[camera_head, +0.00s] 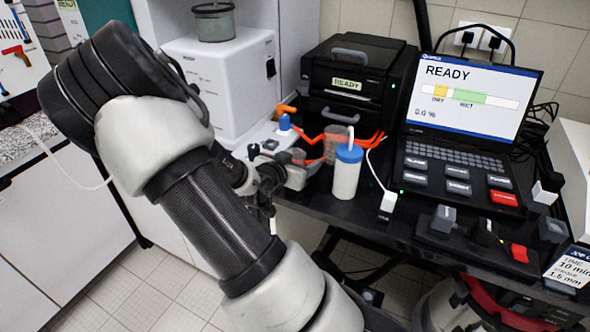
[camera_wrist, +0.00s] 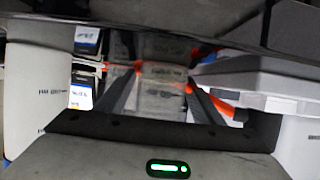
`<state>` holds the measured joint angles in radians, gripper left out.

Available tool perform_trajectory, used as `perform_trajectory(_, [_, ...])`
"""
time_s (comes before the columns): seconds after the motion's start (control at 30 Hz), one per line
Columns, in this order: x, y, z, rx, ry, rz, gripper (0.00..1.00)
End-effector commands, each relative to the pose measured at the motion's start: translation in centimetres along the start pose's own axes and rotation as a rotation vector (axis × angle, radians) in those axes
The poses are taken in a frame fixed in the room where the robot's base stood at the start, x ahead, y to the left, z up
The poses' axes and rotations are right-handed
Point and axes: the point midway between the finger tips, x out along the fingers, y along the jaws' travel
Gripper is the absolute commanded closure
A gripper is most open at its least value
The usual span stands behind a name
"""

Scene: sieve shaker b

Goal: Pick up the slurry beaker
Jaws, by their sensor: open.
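A clear beaker with a reddish-brown tint (camera_head: 335,142) stands on the black bench, just behind a white bottle with a blue cap (camera_head: 346,172). It is probably the slurry beaker, but I read no label on it. My gripper (camera_head: 298,170) is low over the bench's left end, left of the bottle, and its fingertips are partly hidden by my own wrist. In the wrist view my gripper (camera_wrist: 160,80) shows two dark fingers spread apart. A pale, blurred, see-through shape (camera_wrist: 160,97) shows between them. I cannot tell whether it is the beaker or whether the fingers touch it.
Orange tubing (camera_head: 318,139) runs beside the beaker. A black labelled machine (camera_head: 352,75) stands behind, and a laptop reading READY (camera_head: 472,90) is to the right. A white cable plug (camera_head: 388,202) lies near the bench's front edge. A white box unit (camera_head: 218,80) is at the back left.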

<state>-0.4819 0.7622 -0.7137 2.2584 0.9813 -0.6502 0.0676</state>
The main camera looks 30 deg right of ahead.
Motion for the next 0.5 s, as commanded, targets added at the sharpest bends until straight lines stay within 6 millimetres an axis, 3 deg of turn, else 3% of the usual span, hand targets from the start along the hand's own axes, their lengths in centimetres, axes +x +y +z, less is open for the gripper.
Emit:
perform_trajectory(0.27, [0.53, -0.01, -0.02, -0.001, 0.0, -0.001, 0.38])
perform_trajectory(0.5, [0.51, -0.02, -0.01, -0.001, 0.0, -0.001, 0.76])
